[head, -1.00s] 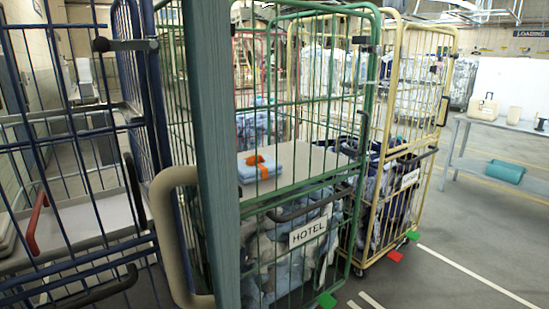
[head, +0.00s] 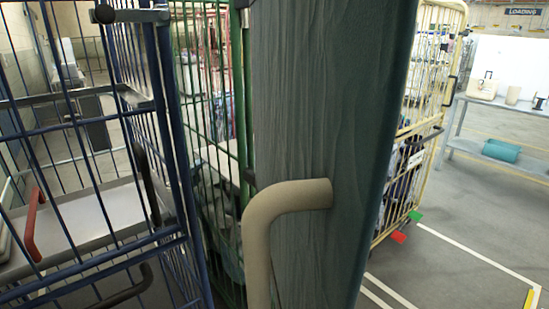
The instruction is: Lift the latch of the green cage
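The green cage (head: 205,120) stands behind the blue cage's right side; a strip of its mesh and a green post show. A wide grey-green wood-grained panel (head: 310,100) with a beige tubular handle (head: 258,230) stands close in front and hides most of the cage. A small black fitting (head: 242,4) shows at the top, by the green post; I cannot tell whether it is the latch. Neither of my grippers is in view.
A blue cage (head: 172,150) with a black top fitting (head: 104,14) and a red handle (head: 33,228) is close at left. A yellow cage (head: 440,95) stands right of the panel. A bench (head: 510,145) is far right; open floor lies before it.

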